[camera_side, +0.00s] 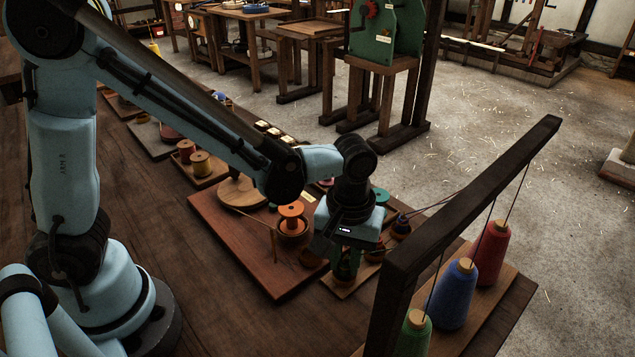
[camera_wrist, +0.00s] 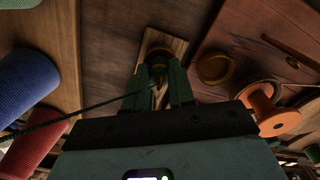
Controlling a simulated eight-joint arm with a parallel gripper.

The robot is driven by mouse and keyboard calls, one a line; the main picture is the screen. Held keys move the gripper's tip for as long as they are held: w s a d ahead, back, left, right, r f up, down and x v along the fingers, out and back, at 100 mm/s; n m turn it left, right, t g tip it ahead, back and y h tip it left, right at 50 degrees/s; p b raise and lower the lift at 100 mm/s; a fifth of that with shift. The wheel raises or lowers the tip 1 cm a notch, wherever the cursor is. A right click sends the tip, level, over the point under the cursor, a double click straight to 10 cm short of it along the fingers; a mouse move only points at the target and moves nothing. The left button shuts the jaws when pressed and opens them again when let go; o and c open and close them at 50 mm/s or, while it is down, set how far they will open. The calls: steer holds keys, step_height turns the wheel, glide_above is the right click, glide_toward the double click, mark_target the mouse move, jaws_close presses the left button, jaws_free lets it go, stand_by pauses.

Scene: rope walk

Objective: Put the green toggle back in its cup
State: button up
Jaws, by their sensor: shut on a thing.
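My gripper (camera_side: 345,266) points down over the small wooden board (camera_side: 345,290) at the front right of the bench. In the wrist view, my gripper (camera_wrist: 159,88) is shut on the green toggle (camera_wrist: 158,73), which is dark and mostly hidden between the fingers. A dark green cord (camera_wrist: 62,117) runs to it from the left. A round dark cup (camera_wrist: 157,52) lies just beyond the fingertips, in line with the toggle. I cannot tell whether the toggle touches it or is inside it.
A dark beam (camera_side: 470,195) stands close right of my gripper, above green (camera_side: 412,335), blue (camera_side: 454,295) and red (camera_side: 490,253) thread cones. Other toggles in cups (camera_side: 401,226) sit behind my gripper. An orange spool (camera_side: 291,215) and a brown dish (camera_wrist: 213,68) are beside it.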

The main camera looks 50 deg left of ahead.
steer(key=shift+f, duration=0.1)
steer(key=o, duration=0.9)
steer(key=shift+o, duration=0.3)
steer(key=o, duration=0.3)
steer(key=shift+r, duration=4)
